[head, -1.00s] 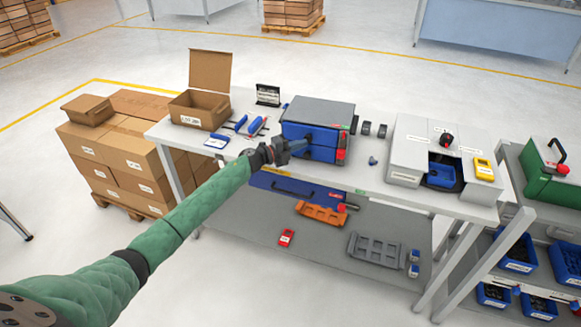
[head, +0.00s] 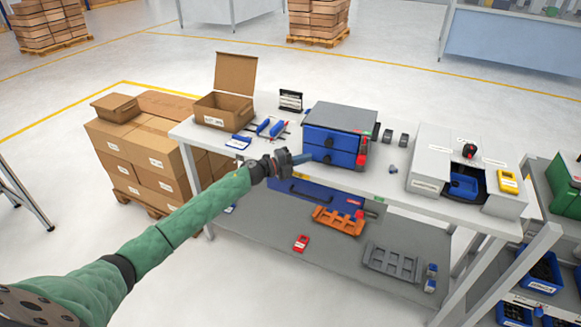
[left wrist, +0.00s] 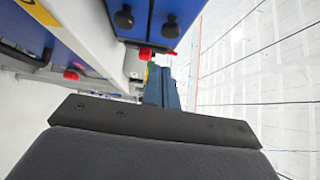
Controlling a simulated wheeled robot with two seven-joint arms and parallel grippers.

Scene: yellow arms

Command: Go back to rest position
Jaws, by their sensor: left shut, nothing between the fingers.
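My left gripper (head: 298,158) is at the end of a green-sleeved arm that comes in from the lower left in the head view. It is shut and empty, in front of the blue drawer unit (head: 340,137) on the workbench. In the left wrist view the blue fingers (left wrist: 162,88) are together, with the blue drawer fronts (left wrist: 150,18) and their dark knobs close by at the top. I cannot tell whether the fingers touch the unit. My right gripper is not in view.
The workbench (head: 400,190) holds an open cardboard box (head: 222,108), blue-handled tools and a grey bin unit (head: 428,170). Its lower shelf (head: 270,228) carries an orange rack (head: 338,221) and a grey tray (head: 392,262). Stacked cartons (head: 150,160) stand left. Floor is clear in front.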

